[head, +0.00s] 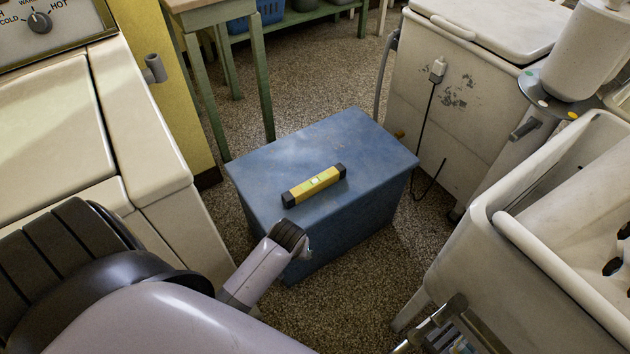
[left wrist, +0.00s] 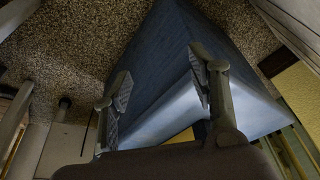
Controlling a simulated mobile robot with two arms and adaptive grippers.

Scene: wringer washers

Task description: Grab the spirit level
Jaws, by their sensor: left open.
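The spirit level (head: 314,186) is yellow with black ends and a pale vial in the middle. It lies flat on top of a blue box (head: 250,175), slanted across it, in the head view. My left arm reaches in from the lower left, and its wrist end is at the box's near side, just short of the level. The left gripper (left wrist: 162,90) is open and empty in the left wrist view, with blue box surfaces beyond its fingers.
A cream washer (head: 150,130) stands left of the box. A white appliance (head: 450,90) is behind it on the right, with a hanging cord. A washer tub (head: 545,270) is at the right. A green-legged table (head: 262,80) stands behind. Speckled floor shows between them.

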